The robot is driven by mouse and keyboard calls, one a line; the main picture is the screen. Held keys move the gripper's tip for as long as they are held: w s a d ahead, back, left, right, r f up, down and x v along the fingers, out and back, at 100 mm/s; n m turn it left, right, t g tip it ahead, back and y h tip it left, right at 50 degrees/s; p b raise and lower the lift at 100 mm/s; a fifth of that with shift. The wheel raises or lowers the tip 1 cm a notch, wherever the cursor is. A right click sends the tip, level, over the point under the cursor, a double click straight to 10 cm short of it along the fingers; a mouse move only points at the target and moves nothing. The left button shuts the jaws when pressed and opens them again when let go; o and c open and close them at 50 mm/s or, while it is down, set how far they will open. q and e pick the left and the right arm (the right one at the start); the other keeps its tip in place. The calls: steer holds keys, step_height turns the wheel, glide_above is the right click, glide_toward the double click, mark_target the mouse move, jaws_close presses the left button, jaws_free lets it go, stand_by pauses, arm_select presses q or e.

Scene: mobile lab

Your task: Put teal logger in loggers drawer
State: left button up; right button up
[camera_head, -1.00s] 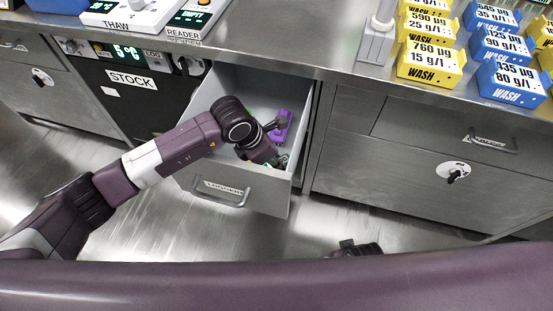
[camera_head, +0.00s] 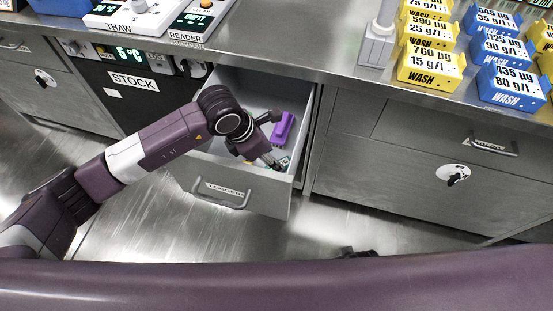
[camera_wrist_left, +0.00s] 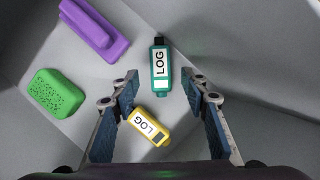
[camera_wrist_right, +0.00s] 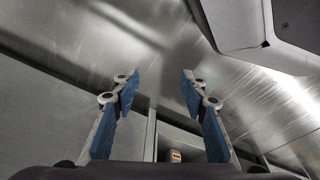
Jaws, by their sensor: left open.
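The teal logger (camera_wrist_left: 161,75), with a white LOG label, lies in the open loggers drawer (camera_head: 245,185). In the left wrist view it is just beyond and between the fingertips, apart from both fingers. My left gripper (camera_wrist_left: 162,92) is open inside the drawer; in the head view its fingers (camera_head: 270,162) point down into it and partly hide the contents. A yellow logger (camera_wrist_left: 149,127) lies nearer, between the fingers in the picture. My right gripper (camera_wrist_right: 160,85) is open and empty, over the floor in its wrist view.
A purple object (camera_head: 283,129) and a green speckled block (camera_wrist_left: 58,92) also lie in the drawer. The drawer walls stand close around my left gripper. Yellow and blue WASH boxes (camera_head: 431,64) stand on the bench at the right.

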arm_select(q)
steer(key=v, duration=0.7)
arm_select(e)
steer(key=shift+s+f, duration=0.7)
steer(key=shift+f, duration=0.25)
